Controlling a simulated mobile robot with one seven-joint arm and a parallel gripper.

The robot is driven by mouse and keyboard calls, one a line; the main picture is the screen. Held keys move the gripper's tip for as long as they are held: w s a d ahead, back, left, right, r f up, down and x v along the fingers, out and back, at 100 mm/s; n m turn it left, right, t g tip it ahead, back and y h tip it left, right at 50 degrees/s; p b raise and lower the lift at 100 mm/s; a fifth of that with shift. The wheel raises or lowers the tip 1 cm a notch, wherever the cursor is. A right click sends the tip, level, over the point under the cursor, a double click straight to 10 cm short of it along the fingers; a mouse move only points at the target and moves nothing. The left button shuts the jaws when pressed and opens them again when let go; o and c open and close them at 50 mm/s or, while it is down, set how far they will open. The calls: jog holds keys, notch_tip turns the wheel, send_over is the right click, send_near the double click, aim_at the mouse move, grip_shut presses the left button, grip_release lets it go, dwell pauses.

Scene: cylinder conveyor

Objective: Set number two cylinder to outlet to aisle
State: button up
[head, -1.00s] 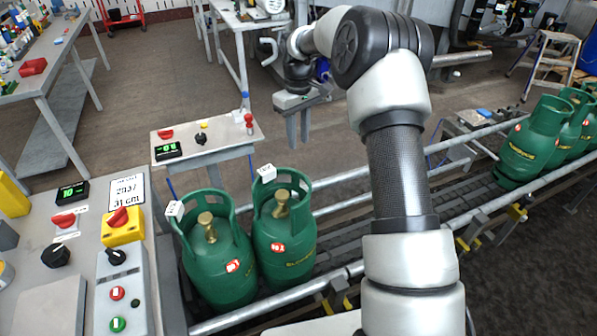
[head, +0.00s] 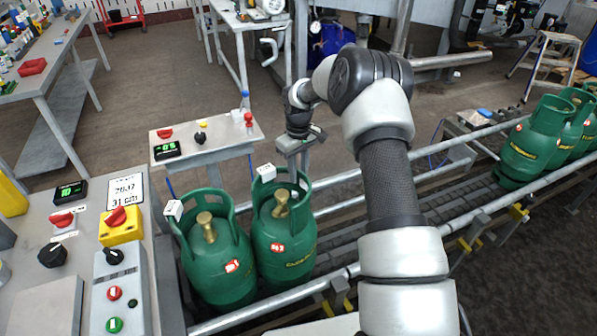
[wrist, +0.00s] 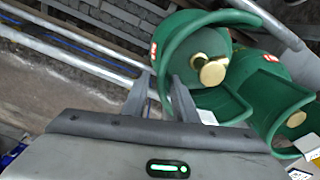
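Two green gas cylinders with brass valves stand upright side by side at the conveyor's near left end. The left one (head: 215,265) and the right one (head: 283,245) each carry a small red label; the right label appears to read number two, but it is small. Each collar has a white block on it. My gripper (head: 293,158) points down just behind the right cylinder's collar. In the wrist view my gripper (wrist: 158,95) is open, its fingers apart beside the nearer cylinder's collar (wrist: 170,45) and brass valve (wrist: 212,70). Contact with the collar cannot be told.
A control panel (head: 75,275) with knobs and buttons stands at the left. A small table (head: 215,142) with a display stands behind the cylinders. Conveyor rails (head: 340,180) run right to several more green cylinders (head: 535,140). The belt between the groups is bare.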

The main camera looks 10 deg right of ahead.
grip_shut()
jog(key=shift+r, duration=0.1)
dwell(1.2)
